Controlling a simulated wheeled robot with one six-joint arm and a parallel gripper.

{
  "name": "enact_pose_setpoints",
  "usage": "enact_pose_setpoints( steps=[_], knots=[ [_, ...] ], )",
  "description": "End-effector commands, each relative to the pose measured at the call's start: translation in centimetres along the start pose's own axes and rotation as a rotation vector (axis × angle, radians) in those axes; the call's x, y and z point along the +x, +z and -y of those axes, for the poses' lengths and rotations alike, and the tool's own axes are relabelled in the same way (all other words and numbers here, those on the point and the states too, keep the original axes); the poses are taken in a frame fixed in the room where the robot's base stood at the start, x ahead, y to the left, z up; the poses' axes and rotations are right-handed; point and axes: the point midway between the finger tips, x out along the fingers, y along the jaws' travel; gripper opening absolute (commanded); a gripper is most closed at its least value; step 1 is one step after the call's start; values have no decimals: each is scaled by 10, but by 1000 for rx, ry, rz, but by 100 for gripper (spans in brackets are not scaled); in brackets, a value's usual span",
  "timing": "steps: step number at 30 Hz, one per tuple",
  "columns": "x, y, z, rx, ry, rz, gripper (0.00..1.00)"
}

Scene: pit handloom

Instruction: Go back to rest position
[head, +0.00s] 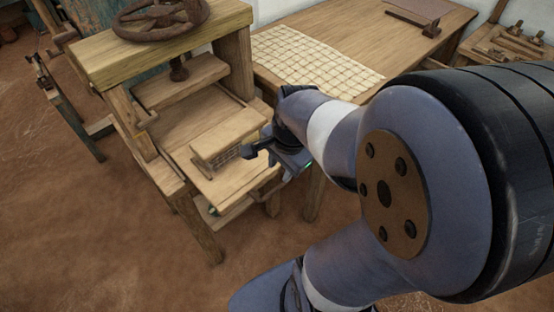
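My arm reaches in from the right side of the head view and bends down toward a wooden screw press. My gripper (262,153) is at the front right of the press, close to a light wooden block (228,138) on the press bed (220,180). I cannot tell whether the gripper touches the block or is just apart from it. The fingertips are small and dark here, and their gap is not clear. A gridded or woven piece shows under the block's front edge, partly hidden by the gripper.
The press's top beam (160,45) carries a rusty handwheel (160,18). A wooden table (420,45) with a gridded cream cloth (315,62) stands behind my arm. A wooden rack (510,45) is at the far right. The brown earth floor (60,230) is clear at the front left.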

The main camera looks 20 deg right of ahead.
Motion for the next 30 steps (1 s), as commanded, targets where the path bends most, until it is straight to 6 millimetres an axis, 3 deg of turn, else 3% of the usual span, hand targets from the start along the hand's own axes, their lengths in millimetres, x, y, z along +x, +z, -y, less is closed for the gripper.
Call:
enact_pose_setpoints(
  steps=[7, 21, 30],
  knots=[
    [10, 0, 0, 0, 2, 2, 34],
    [88, 1, -1, -1, 5, 3, 34],
    [110, 0, 4, -2, 0, 1, 34]
  ],
)
